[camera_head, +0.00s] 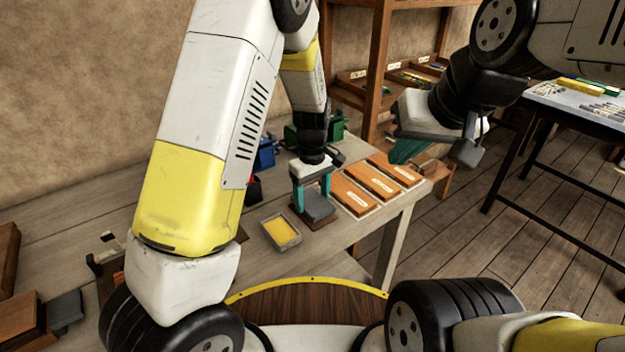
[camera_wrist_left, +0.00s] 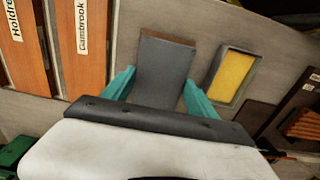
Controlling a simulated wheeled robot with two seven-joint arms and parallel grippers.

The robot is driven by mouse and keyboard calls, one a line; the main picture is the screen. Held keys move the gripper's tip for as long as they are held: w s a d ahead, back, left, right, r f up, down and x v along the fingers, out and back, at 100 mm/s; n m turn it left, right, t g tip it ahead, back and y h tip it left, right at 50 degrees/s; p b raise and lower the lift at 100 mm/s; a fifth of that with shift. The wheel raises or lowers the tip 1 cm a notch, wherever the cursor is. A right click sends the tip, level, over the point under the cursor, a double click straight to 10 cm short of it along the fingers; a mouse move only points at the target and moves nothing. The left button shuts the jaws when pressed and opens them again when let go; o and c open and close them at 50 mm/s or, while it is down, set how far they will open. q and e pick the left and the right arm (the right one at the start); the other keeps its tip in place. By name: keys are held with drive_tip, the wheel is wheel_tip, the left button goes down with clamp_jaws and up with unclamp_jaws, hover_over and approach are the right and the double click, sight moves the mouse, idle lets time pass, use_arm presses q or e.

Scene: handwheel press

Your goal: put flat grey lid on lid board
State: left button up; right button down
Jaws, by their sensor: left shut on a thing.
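The flat grey lid (camera_head: 319,208) is between the teal fingers of my left gripper (camera_head: 313,196), which is shut on it. In the left wrist view the lid (camera_wrist_left: 163,75) lies flat between both fingertips (camera_wrist_left: 157,88). The brown lid board (camera_head: 325,223) is directly under the lid, and its edge shows past the lid in the left wrist view (camera_wrist_left: 168,38). I cannot tell whether the lid touches the board. My right gripper (camera_head: 408,150) is off to the right, above the floor side of the bench; its finger gap is not clear.
A grey tray with a yellow inside (camera_head: 296,241) stands close by the board. Several orange-brown labelled boards (camera_head: 372,182) lie to its right. Blue (camera_head: 265,153) and green (camera_head: 337,127) bins stand behind. Bare bench top (camera_head: 290,268) lies in front.

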use_arm(q)
drive_tip(key=shift+f, duration=0.7)
idle(0.3)
drive_tip(key=o, duration=1.6)
drive_tip(key=shift+o, duration=0.2)
drive_tip(key=shift+r, duration=0.1)
drive_tip(key=shift+r, duration=3.45)
